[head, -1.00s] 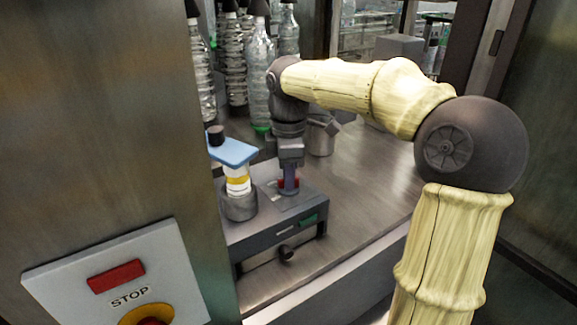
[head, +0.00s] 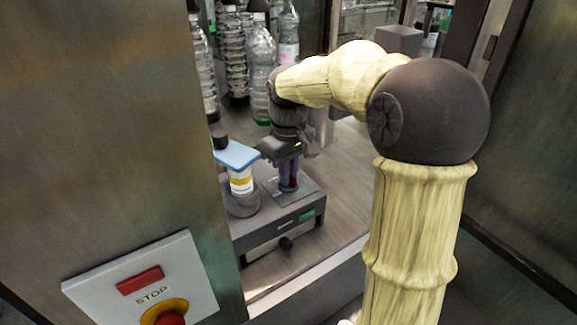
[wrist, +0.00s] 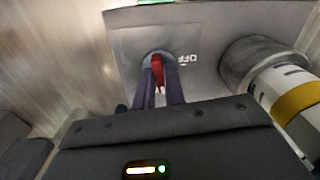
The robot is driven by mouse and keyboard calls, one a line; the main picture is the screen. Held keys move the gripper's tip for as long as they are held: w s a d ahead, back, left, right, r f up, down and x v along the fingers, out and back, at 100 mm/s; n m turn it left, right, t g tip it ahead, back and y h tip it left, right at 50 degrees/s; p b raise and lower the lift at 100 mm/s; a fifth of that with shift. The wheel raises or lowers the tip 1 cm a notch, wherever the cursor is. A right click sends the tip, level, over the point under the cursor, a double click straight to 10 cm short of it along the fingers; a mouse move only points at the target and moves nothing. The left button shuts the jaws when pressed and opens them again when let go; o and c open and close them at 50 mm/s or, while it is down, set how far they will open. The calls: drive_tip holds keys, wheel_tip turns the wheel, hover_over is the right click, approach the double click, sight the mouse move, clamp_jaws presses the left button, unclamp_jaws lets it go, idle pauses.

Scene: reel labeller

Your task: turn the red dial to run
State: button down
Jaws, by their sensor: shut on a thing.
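The red dial (wrist: 157,68) sits on a light plate on top of the grey labeller (head: 310,197). The letters "OFF" show beside it in the wrist view. My gripper (wrist: 160,90) points down at the dial, and its two purple fingers are shut on it, one on each side. In the head view my gripper (head: 288,178) hides most of the dial. No "run" mark is readable in either view.
A bottle with a yellow band (head: 241,182) stands in a round holder left of the dial, under a blue plate (head: 236,154). Several clear bottles (head: 262,60) stand behind. A stop panel (head: 150,285) is on the wall at the front left. The worktop right of the labeller is clear.

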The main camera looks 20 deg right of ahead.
drive_tip(key=m+p, duration=0.1)
drive_tip(key=m, duration=0.2)
drive_tip(key=shift+w+r+m, duration=0.1)
drive_tip(key=shift+r+m, duration=0.05)
drive_tip(key=shift+m, duration=0.25)
drive_tip(key=shift+m+p, duration=0.75)
drive_tip(key=shift+m, duration=1.25)
drive_tip(key=c, duration=1.5)
unclamp_jaws()
drive_tip(key=shift+o, duration=0.2)
wheel_tip(320, 180, up, 17)
drive_tip(key=shift+p, duration=0.4)
